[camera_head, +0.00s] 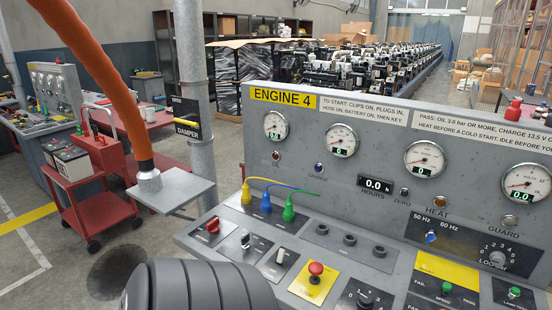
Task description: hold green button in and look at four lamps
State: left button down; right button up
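A small green button (514,292) sits on a dark plate at the console's lower right; the label under it seems to read LAMP TEST. The four lamps are on the upright panel: the dark red OIL lamp (276,155), the blue CHARGE lamp (318,167), the amber-brown HEAT lamp (440,202) and the GUARD lamp (510,220). None looks brightly lit. Another green-tipped control (446,288) sits between FAIL and PASS marks. Neither gripper shows, and nothing is seen touching the green button.
A dark ribbed rounded shape fills the bottom left, close to the console. A red mushroom button (316,268), several knobs and yellow, blue and green plugs (266,202) crowd the sloped desk. An orange hose (100,75) hangs left beside a grey post (192,90) and red cart (95,190).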

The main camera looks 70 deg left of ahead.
aim_at(515, 291)
jog(key=i+j, duration=0.2)
jog(key=i, duration=0.25)
jog(key=u, duration=1.9)
